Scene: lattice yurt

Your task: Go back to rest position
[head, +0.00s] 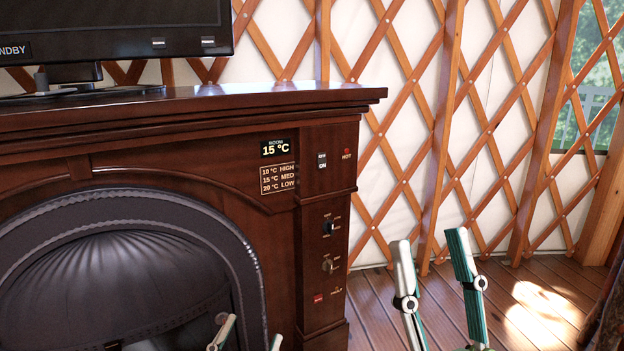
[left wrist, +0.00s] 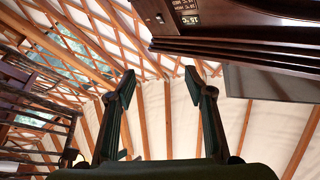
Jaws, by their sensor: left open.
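My left gripper (head: 248,338) shows only its fingertips at the bottom edge of the head view, in front of the fireplace. In the left wrist view my left gripper (left wrist: 160,80) is open and empty, its two fingers well apart. My right gripper (head: 430,242) stands at the lower right of the head view, fingers pointing up. Its two fingers are apart with nothing between them, and it is to the right of the fireplace.
A dark wooden fireplace (head: 190,165) with an arched black firebox (head: 110,270) fills the left. Its side panel holds knobs and switches. A screen (head: 110,25) reading STANDBY stands on the mantel. Lattice wall (head: 400,130) stands behind; bare plank floor (head: 520,300) lies at right.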

